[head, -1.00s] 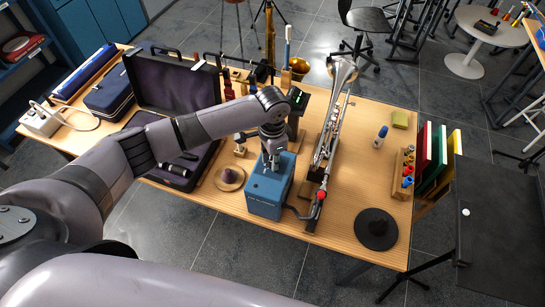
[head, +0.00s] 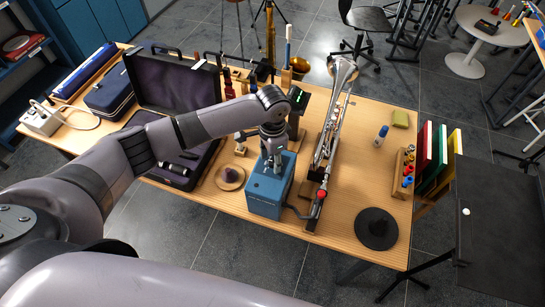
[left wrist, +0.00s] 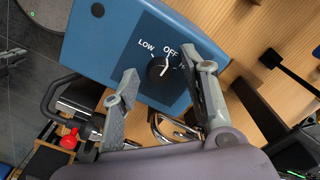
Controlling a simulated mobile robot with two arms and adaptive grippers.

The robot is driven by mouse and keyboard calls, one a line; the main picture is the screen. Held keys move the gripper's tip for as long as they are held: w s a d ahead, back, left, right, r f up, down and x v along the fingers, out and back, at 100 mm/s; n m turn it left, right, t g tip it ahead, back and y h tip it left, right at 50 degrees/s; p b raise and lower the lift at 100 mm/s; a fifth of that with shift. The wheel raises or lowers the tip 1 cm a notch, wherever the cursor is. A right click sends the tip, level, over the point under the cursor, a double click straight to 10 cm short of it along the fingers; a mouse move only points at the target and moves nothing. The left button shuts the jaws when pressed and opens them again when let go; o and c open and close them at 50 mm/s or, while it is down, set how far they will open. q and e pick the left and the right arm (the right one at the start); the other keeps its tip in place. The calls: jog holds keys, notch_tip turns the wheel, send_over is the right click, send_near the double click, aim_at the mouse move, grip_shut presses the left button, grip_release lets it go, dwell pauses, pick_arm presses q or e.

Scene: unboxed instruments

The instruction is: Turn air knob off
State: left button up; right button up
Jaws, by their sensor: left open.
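The air unit is a blue box (head: 266,192) standing on the wooden table. In the left wrist view, its blue panel (left wrist: 110,45) carries a round black knob (left wrist: 157,69) with white labels. LOW and OFF are readable; a third label is partly hidden by a finger. My left gripper (head: 270,160) is over the box from above. In the left wrist view, the open fingers of my left gripper (left wrist: 160,68) are on either side of the knob, with gaps visible. The knob's exact pointing is hard to tell. My right gripper is not in view.
A silver trumpet-like instrument (head: 328,130) on a stand with a red knob (head: 321,194) lies close right of the box. An open dark case (head: 175,85) is at the left, a round black mute (head: 376,229) at front right. A wooden rack (head: 404,172) holds small bottles.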

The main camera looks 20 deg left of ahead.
aim_at(273, 161)
pick_arm(q)
notch_tip(273, 161, up, 12)
dwell(0.4)
dwell(0.4)
